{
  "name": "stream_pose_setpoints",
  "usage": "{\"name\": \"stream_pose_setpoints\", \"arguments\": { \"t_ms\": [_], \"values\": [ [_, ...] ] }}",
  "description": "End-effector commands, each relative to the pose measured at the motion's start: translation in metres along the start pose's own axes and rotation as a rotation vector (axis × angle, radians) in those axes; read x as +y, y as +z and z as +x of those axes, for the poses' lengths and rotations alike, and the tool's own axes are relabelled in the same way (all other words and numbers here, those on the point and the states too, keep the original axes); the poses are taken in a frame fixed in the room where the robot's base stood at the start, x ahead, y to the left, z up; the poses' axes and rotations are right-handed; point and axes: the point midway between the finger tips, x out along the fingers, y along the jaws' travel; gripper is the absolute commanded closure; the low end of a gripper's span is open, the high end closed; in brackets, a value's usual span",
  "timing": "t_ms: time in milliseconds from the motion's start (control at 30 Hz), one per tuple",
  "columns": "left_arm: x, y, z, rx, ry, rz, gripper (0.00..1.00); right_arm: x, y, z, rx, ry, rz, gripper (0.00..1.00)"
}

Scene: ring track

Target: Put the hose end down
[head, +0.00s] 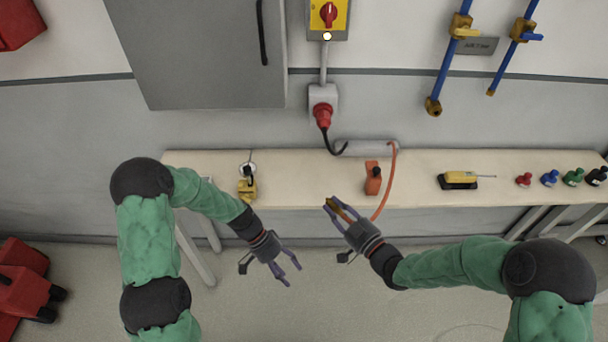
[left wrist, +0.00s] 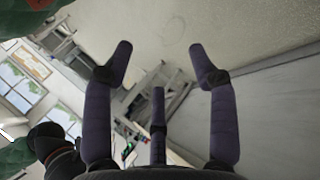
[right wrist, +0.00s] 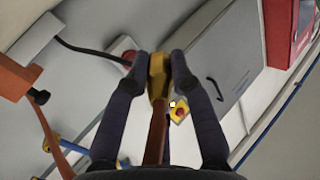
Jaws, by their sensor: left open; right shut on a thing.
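My right gripper (head: 331,203) is shut on the hose end (head: 341,208), a brass-coloured fitting, just in front of the workbench's front edge. In the right wrist view the hose end (right wrist: 158,72) sits between the fingertips, with a reddish-brown stretch behind it. The orange hose (head: 385,188) runs from the back of the bench down towards my right gripper. My left gripper (head: 290,277) is open and empty, in front of the bench and lower left of the right one. The left wrist view shows nothing between its fingers (left wrist: 158,65).
The pale workbench (head: 320,190) has a clear stretch near the right gripper. Blue pipes (head: 448,65) with valves hang above.

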Motion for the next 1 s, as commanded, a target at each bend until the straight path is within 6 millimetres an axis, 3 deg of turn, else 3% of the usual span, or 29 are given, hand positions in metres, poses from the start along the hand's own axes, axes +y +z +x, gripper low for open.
{"name": "stream_pose_setpoints", "arguments": {
  "t_ms": [500,800,1000],
  "values": [
    [0.083,-0.091,-0.140,0.109,0.378,0.720,0.42,0.000,0.000,0.000,0.000,0.000,0.000,1.00],
    [0.097,-0.144,-0.181,0.201,0.470,1.151,0.42,0.000,0.000,0.000,0.000,0.000,0.000,1.00],
    [0.106,-0.167,-0.198,0.255,0.513,1.416,0.42,0.000,0.000,0.000,0.000,0.000,0.000,1.00]
  ]
}}
